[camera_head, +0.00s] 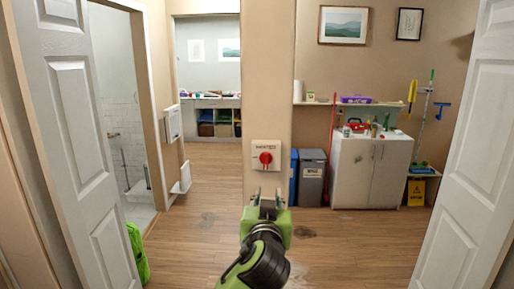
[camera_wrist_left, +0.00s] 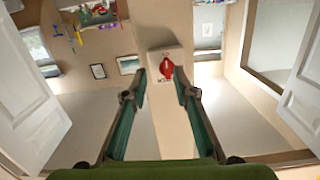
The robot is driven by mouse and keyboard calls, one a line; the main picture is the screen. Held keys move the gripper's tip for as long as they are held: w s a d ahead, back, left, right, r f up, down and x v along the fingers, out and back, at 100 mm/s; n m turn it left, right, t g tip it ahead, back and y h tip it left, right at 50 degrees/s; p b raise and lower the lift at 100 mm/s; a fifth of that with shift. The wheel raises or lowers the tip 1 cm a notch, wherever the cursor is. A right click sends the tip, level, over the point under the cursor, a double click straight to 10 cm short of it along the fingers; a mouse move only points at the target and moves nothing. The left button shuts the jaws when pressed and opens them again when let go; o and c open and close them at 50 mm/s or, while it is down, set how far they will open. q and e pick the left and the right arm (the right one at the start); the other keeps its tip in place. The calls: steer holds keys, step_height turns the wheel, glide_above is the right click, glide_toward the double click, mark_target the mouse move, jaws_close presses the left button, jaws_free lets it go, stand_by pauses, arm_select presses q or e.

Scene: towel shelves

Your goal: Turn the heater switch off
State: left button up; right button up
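In the left wrist view, which looks upside down, the red knob (camera_wrist_left: 166,67) shows between the far ends of the two fingers. The left gripper's fingers (camera_wrist_left: 160,85) are spread apart with nothing between them. The knob's exact setting is too small to read. My right gripper is not in view.
White door leaves stand open at left (camera_head: 75,130) and right (camera_head: 475,160). A white cabinet (camera_head: 368,172) and grey bin (camera_head: 311,180) stand right of the pillar. The wooden floor between is mostly clear.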

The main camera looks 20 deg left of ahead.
arm_select(q)
step_height(320, 180, up, 6)
steer(key=s+t, duration=0.1)
steer(key=p, duration=0.3)
glide_toward(266, 157)
steer(key=shift+n+y, duration=0.3)
steer(key=shift+n, duration=0.1)
steer(key=p+x, duration=0.3)
steer(key=x, duration=0.4)
steer(key=shift+w+d+r, duration=0.1)
steer(key=shift+w+r, duration=0.05)
steer(key=shift+w, duration=0.6)
steer(key=shift+a, duration=0.2)
jaws_close()
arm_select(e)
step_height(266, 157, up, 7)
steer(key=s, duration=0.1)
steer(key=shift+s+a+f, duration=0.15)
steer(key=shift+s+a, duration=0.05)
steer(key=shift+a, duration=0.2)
